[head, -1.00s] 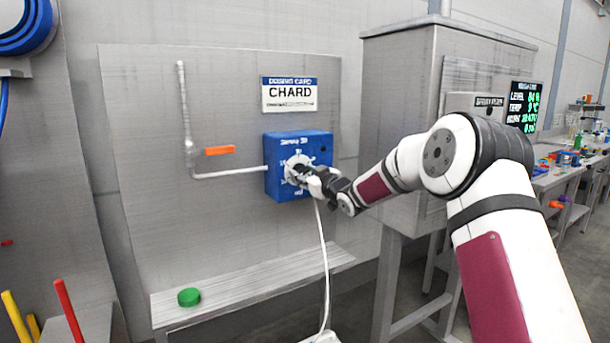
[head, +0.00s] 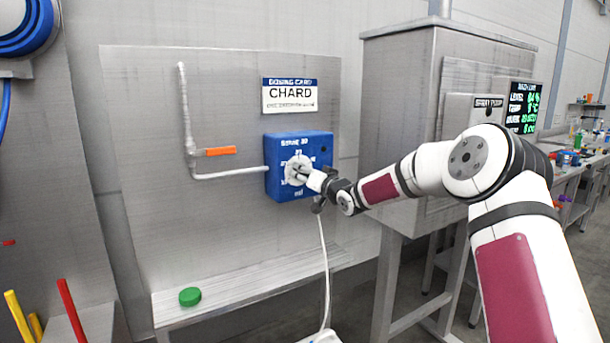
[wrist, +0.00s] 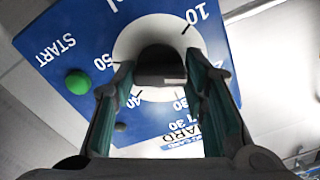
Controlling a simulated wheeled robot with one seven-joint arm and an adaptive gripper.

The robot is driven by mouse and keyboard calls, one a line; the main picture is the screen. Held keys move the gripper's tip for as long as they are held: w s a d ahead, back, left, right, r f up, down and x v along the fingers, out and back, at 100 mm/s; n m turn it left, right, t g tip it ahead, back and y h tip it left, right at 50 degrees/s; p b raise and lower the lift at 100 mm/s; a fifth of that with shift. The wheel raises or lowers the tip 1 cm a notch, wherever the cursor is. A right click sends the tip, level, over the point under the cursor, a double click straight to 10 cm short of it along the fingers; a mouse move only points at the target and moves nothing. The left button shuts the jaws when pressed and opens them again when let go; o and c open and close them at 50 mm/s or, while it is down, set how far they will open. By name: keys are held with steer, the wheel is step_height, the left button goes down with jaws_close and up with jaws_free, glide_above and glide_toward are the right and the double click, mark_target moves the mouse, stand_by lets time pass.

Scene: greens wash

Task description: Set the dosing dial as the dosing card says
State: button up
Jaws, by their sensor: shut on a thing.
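The blue dosing box (head: 325,180) is mounted on the grey panel, with a round white dial face (head: 294,163) on its front. In the wrist view, the dial's dark knob (wrist: 160,60) sits between the fingers. My gripper (head: 306,173) is at the dial and shut on this knob; its fingertips show in the wrist view (wrist: 160,78). Marks such as 10, 30 and 40 show around the dial; the pointer's exact setting cannot be told. A green START button (wrist: 78,82) is on the box. The dosing card (head: 290,96) above reads CHARD; its small line is unreadable.
A pipe with an orange handle (head: 220,151) runs left of the box. A green round object (head: 190,296) lies on the ledge (head: 250,278) below. A grey cabinet (head: 395,110) stands close on the right, beside my arm. A pale hose (head: 325,265) hangs below the box.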

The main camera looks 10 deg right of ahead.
steer(key=shift+m, duration=0.3)
stand_by(0.4)
steer(key=o, duration=1.2)
steer(key=shift+c, duration=0.2)
steer(key=v, duration=1.2)
